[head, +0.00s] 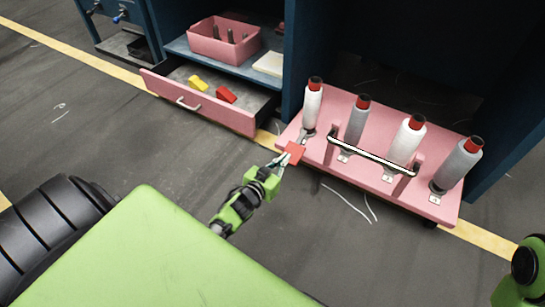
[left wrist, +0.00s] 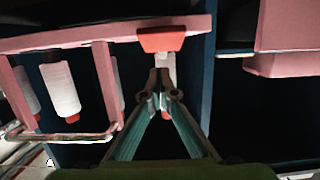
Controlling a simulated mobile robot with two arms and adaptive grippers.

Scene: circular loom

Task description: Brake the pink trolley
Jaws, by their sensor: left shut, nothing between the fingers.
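The pink trolley (head: 345,178) stands at the right of the head view, with a white-and-black handle bar (head: 372,156) on pink posts. A red brake pedal (head: 294,153) sticks out at its near left corner. It also shows in the left wrist view (left wrist: 161,40), at the edge of the pink trolley deck (left wrist: 100,32). My left gripper (head: 284,161) is shut and empty, with its fingertips (left wrist: 160,80) close to the pedal. I cannot tell whether they touch it. Only a green part of my right arm shows at the lower right; its gripper is out of view.
Several bobbins with red tops (head: 357,120) stand on the trolley. A pink drawer (head: 205,106) is pulled out to the left, holding a yellow piece (head: 197,83) and a red piece (head: 226,95). A pink bin (head: 223,42) sits on the blue shelf above.

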